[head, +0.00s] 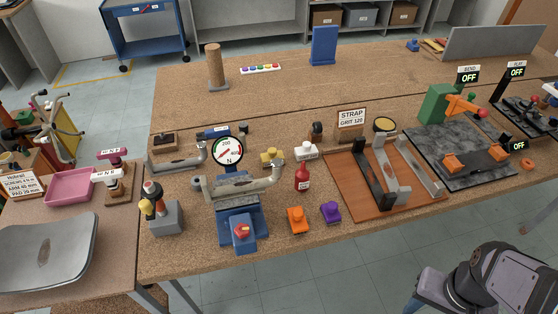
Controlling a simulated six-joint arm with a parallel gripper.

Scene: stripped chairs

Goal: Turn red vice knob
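The red knob (242,230) is on the front of the blue vice (239,247), near the front edge of the long cork-topped bench. A grey metal armrest-like part (243,187) lies across the top of the vice. Whether the jaws grip it is too small to tell. A round dial marked N (229,151) stands just behind the vice. My gripper's fingers do not show. Part of my arm (490,283) shows at the bottom right, well apart from the vice.
A driver in a grey holder (166,217) stands left of the vice. A brown board (358,207) lies further right.

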